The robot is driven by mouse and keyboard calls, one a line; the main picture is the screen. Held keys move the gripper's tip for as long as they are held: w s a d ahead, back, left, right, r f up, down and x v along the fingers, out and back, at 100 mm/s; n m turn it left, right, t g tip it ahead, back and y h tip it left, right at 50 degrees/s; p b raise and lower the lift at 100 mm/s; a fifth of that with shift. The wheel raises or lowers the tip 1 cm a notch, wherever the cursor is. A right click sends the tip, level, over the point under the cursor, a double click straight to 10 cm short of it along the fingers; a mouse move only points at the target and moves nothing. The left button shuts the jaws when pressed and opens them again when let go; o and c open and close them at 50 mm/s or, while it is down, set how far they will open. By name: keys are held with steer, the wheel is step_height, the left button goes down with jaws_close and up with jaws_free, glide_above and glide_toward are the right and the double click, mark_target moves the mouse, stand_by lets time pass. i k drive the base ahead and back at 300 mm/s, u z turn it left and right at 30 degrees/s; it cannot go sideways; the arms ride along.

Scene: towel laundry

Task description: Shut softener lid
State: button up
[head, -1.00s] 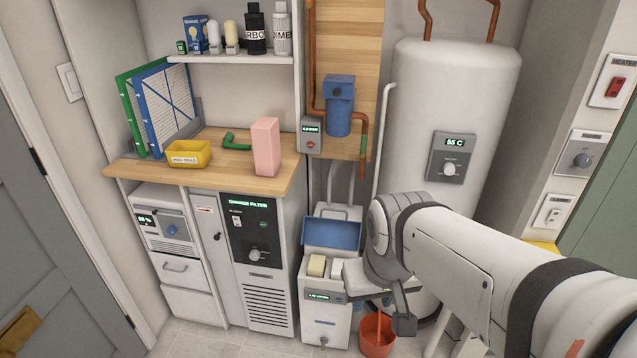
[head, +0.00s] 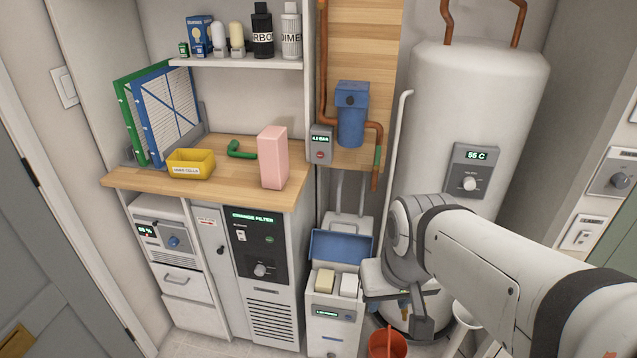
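The softener is a white floor cabinet (head: 330,337) in the lower middle of the head view, with a small lit panel on its front. Its blue lid (head: 341,246) stands raised at the back, tilted up from the opening. Two blocks, one cream (head: 325,281) and one white (head: 349,285), show in the open top. My gripper (head: 405,306) is just right of the cabinet, lower than the raised lid and apart from it. My wrist hides much of the gripper, so its opening is unclear.
An orange bucket (head: 387,344) stands on the floor right of the softener. A white tank (head: 475,110) rises behind my arm. A filter cabinet (head: 262,262) stands close on the left, under a wooden counter (head: 222,200). Pipes and a blue filter housing (head: 351,114) hang above.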

mark_target(338, 247)
steer(key=i, duration=0.75)
steer(key=z, duration=1.95)
steer(key=k, duration=1.8)
steer(key=u, duration=1.2)
steer(key=i, duration=0.5)
steer(key=u, duration=0.1)
